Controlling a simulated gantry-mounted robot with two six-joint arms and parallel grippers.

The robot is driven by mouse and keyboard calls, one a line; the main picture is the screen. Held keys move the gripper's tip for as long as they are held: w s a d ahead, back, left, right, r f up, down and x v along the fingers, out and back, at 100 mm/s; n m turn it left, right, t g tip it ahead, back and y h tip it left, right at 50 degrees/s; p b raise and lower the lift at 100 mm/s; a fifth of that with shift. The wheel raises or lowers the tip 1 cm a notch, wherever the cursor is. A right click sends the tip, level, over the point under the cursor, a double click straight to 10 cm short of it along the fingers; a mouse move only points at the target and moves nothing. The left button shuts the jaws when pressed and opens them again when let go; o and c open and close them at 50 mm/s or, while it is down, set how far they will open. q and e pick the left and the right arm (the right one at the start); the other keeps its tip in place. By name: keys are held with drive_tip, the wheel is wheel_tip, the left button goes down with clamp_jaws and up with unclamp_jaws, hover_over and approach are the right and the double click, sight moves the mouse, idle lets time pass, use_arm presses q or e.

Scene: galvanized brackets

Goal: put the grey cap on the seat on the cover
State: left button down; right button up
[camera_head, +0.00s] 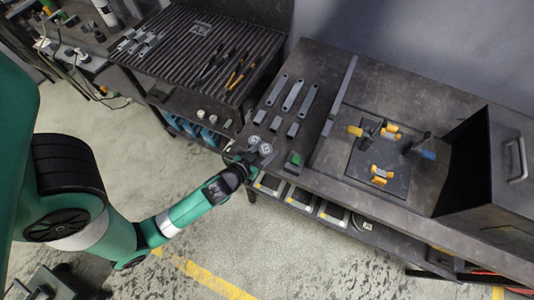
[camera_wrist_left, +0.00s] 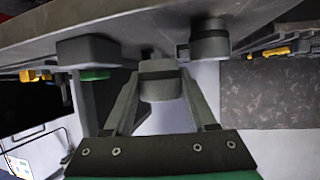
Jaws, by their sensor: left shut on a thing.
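My left gripper (camera_head: 258,153) is at the front edge of the workbench. It is shut on a grey cap (camera_head: 266,149), a short round piece that also shows between the fingers in the left wrist view (camera_wrist_left: 160,82). A second grey cap (camera_head: 254,140) stands close beside it, apart from the fingers in the left wrist view (camera_wrist_left: 209,40). I cannot tell whether the held cap still touches the bench. A dark plate (camera_head: 363,168) with yellow clamps lies further right; it may be the cover, but its seat is too small to make out. My right gripper is not in view.
A green and dark block (camera_head: 293,160) stands just right of the gripper. Several grey brackets (camera_head: 292,94) and small blocks lie behind it. A raised bar (camera_head: 340,95) crosses the bench before the plate. A large dark box (camera_head: 490,180) with a handle stands at the right.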

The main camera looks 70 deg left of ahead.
sight(267, 155)
use_arm(q)
drive_tip(key=f, duration=0.1)
drive_tip(key=f+b, duration=0.1)
drive_tip(key=f, duration=0.1)
drive_tip(key=shift+w+a+f+b, duration=0.1)
drive_tip(key=shift+w+b, duration=0.2)
drive_tip(key=shift+b, duration=0.05)
drive_tip(key=shift+f, duration=0.35)
drive_tip(key=shift+r, duration=0.1)
drive_tip(key=shift+f, duration=0.2)
drive_tip(key=c, duration=0.5)
unclamp_jaws()
drive_tip(key=shift+r, duration=0.1)
